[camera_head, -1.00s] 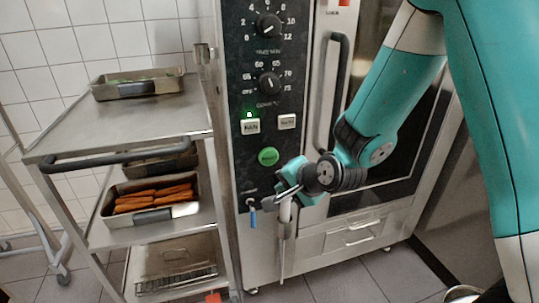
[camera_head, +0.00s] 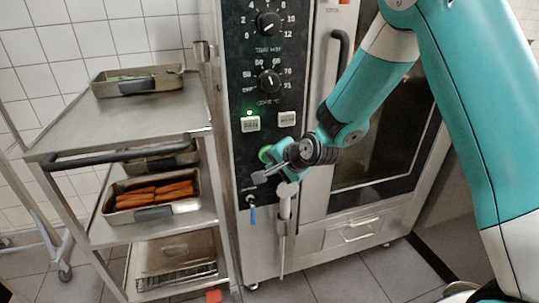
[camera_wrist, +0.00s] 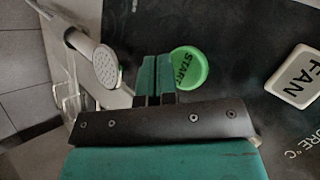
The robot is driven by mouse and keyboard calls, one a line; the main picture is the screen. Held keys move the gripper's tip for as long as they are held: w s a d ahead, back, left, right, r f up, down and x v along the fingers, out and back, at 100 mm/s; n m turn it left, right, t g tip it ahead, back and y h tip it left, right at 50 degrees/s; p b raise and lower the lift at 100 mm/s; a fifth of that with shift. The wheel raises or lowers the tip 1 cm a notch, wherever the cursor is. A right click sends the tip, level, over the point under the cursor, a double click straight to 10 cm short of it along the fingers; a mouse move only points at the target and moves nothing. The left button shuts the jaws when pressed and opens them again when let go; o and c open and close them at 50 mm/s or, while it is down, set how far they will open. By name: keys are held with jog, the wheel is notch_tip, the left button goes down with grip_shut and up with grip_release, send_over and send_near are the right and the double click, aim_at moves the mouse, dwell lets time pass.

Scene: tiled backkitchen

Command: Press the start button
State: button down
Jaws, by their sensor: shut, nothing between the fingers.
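The start button is a round green button (camera_wrist: 188,67) marked START on the black control panel of the oven. In the head view the start button (camera_head: 265,154) is partly covered by my gripper. My gripper (camera_head: 262,176) is shut and empty, in front of the panel just below the button. In the wrist view my gripper (camera_wrist: 155,58) has its teal fingertips together, just left of the button and overlapping its edge. I cannot tell whether they touch it.
A FAN button (camera_wrist: 297,78) and two dials (camera_head: 268,82) sit on the same panel. A hand shower (camera_wrist: 103,66) hangs beside the button. A steel trolley (camera_head: 130,125) with trays stands left of the oven.

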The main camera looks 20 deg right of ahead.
jog(key=shift+w, duration=0.7)
jog(key=shift+w, duration=0.15)
dwell(1.5)
jog(key=shift+w, duration=0.25)
jog(key=shift+w, duration=0.4)
dwell(0.6)
dwell(0.3)
jog(key=shift+s, duration=0.8)
jog(key=shift+s, duration=0.1)
jog(key=s, duration=0.4)
jog(key=shift+s, duration=0.4)
